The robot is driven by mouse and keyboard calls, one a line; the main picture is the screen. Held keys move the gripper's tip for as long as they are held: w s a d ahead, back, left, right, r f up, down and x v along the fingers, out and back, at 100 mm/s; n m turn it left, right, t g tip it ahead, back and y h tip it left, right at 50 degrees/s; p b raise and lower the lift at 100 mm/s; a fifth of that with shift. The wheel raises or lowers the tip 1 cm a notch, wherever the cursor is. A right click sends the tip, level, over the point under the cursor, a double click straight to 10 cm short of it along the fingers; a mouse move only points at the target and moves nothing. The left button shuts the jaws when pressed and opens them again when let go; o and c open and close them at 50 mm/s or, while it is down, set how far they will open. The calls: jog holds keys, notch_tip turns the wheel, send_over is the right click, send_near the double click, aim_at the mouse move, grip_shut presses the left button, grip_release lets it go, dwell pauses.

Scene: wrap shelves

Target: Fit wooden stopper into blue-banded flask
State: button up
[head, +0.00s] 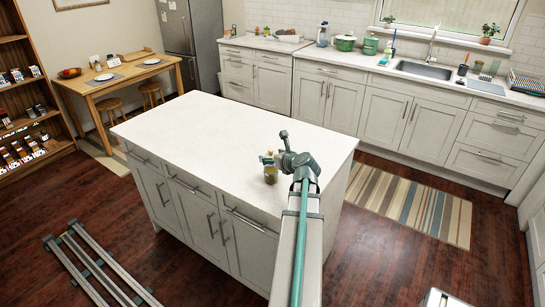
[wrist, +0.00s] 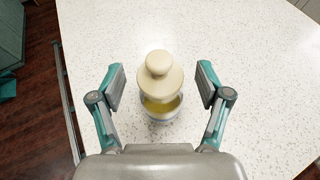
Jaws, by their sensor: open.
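The pale wooden stopper (wrist: 160,73), a round knob on a wider disc, is at the top of the flask (wrist: 162,108) in the wrist view. The flask looks clear with yellowish contents and a pale bluish edge low down. The stopper covers its mouth from above, so I cannot tell how deep it sits. In the head view the flask (head: 271,175) stands upright on the island near its front edge, small and partly behind my gripper (head: 277,158). My gripper, also in the wrist view (wrist: 161,82), is open, with one finger on each side of the stopper and gaps between.
The white speckled island top (head: 205,130) is otherwise bare, with wide free room to the left and behind. Its front edge (wrist: 66,95) runs along the left of the wrist view. Sink counters (head: 345,68) are at the back, apart from the island.

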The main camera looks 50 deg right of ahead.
jog(key=v, duration=0.7)
jog(key=shift+s, duration=0.2)
jog(key=shift+a+r, duration=0.1)
